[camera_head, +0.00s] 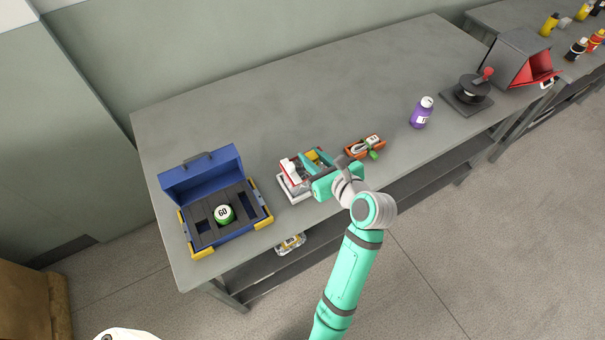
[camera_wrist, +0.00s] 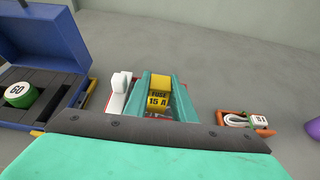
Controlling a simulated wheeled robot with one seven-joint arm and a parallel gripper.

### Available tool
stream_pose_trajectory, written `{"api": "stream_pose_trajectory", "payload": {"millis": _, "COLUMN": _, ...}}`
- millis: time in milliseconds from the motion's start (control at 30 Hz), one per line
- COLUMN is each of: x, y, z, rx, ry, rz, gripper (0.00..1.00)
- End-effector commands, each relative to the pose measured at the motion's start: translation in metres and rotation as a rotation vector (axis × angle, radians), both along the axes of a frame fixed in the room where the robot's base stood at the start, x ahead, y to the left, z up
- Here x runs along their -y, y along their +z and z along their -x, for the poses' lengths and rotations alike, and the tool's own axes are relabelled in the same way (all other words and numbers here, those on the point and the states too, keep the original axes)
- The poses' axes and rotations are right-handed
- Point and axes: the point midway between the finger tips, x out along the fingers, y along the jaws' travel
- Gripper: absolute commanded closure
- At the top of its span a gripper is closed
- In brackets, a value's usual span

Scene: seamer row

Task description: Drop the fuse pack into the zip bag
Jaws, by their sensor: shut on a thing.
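In the head view a little yellow of the fuse pack (camera_head: 312,157) shows between the fingers. The gripper is over or just beside a white and red holder (camera_head: 296,186) on the bench; I cannot tell whether the pack touches it. A clear, bag-like thing with a yellow label (camera_head: 290,244) lies below the bench's front edge; it may be the zip bag.
An open blue case (camera_head: 205,178) with a green "60" roll (camera_head: 224,214) stands left on the bench (camera_head: 300,95). An orange tray (camera_head: 352,153) is just right of my gripper. A purple bottle (camera_head: 421,113) and a dark spindle stand (camera_head: 467,97) are farther right. The bench's back is clear.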

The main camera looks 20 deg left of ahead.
Motion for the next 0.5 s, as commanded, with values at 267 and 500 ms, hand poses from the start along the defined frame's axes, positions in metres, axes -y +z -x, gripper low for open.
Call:
{"api": "stream_pose_trajectory", "payload": {"millis": 267, "x": 0.0024, "y": -0.0017, "z": -0.0008, "rx": 0.001, "ry": -0.004, "rz": 0.000, "gripper": 0.99}}
{"api": "stream_pose_trajectory", "payload": {"millis": 500, "x": 0.0006, "y": -0.0015, "z": -0.0003, "rx": 0.002, "ry": -0.001, "rz": 0.000, "gripper": 0.55}}
